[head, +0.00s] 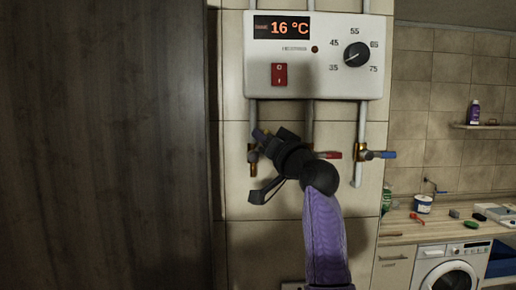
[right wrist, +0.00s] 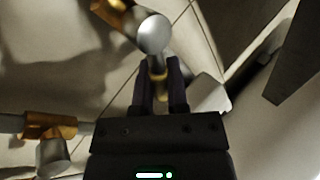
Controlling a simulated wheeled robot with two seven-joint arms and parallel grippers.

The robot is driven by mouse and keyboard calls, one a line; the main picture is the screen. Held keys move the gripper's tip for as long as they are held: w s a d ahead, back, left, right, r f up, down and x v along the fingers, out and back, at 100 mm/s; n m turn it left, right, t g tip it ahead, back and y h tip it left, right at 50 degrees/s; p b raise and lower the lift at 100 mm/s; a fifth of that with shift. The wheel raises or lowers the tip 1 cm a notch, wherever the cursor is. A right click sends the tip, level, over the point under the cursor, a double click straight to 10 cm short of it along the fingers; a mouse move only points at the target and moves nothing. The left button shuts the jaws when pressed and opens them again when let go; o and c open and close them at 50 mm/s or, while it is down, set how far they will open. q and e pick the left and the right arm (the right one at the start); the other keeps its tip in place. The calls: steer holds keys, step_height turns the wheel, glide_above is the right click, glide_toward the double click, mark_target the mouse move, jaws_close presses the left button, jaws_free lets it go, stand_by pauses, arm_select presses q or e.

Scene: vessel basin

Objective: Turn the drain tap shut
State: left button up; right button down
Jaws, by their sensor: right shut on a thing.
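The drain tap (head: 253,168) is a brass fitting on the left pipe under the white boiler. My right gripper (head: 262,143) reaches it from the right and covers much of it in the head view. In the right wrist view, my right gripper (right wrist: 160,82) has its dark fingers close together on a thin yellowish part below a round grey knob (right wrist: 154,34). This looks like the tap's handle; its exact angle is hard to tell. My left gripper is not in view.
The boiler (head: 330,85) hangs above with a 16 °C display, a red switch and a dial. A red-handled tap (head: 332,155) and a blue-handled tap (head: 385,155) are to the right. A dark panel (head: 105,145) fills the left. A counter and washing machine (head: 452,275) stand at right.

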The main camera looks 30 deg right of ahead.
steer(key=shift+s+d+f+m+h+b, duration=0.3)
steer(key=shift+f+m+h, duration=0.35)
steer(key=shift+m+h, duration=1.95)
steer(key=shift+s+d+f+m+h+b, duration=0.1)
steer(key=shift+d+f+m+h+b, duration=0.45)
steer(key=shift+m+h, duration=2)
steer(key=shift+s+d+f+m+h+b, duration=0.15)
steer(key=shift+f+m+h, duration=0.75)
steer(key=shift+m, duration=3.35)
steer(key=c, duration=0.7)
jaws_free()
steer(key=shift+r, duration=0.1)
steer(key=b+v, duration=0.4)
steer(key=v, duration=0.6)
steer(key=shift+a, duration=0.1)
